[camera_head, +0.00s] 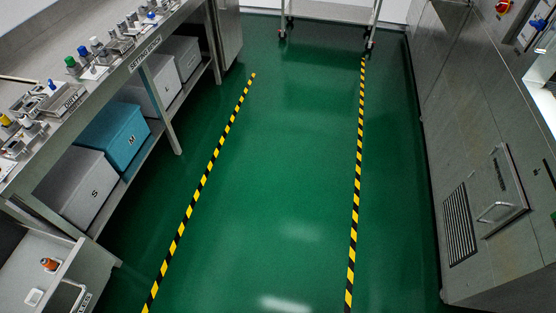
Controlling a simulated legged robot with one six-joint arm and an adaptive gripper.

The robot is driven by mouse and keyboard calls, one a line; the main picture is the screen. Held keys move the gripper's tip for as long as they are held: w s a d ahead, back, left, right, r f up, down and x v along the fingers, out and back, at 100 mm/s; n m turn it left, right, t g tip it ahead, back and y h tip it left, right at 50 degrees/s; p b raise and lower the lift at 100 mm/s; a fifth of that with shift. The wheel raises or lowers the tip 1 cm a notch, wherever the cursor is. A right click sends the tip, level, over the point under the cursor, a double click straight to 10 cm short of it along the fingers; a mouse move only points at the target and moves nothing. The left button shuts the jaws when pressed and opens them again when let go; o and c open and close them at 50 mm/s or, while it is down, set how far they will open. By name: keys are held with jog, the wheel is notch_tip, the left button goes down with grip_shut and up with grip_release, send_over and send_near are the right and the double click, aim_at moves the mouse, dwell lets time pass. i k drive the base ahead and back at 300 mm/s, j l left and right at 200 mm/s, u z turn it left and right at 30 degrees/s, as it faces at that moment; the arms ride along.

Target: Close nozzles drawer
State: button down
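A pale metal drawer (92,270) stands pulled out at the lower left, below the end of the left workbench. Its front has a bent bar handle (75,293) and a small label that is too small to read with certainty. An orange-topped part (48,264) and a small white square piece (34,297) show in the drawer area. The left and lower parts of the drawer are cut off by the picture edge. My gripper is not in view.
The left workbench (160,25) carries several small fittings, with grey boxes and a blue box (112,137) on its shelf. A large metal machine (450,150) lines the right. Green floor (275,170) with two striped lines is clear between. A wheeled cart (328,12) stands at the back.

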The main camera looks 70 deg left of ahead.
aim_at(27, 286)
jog(key=u, duration=4.65)
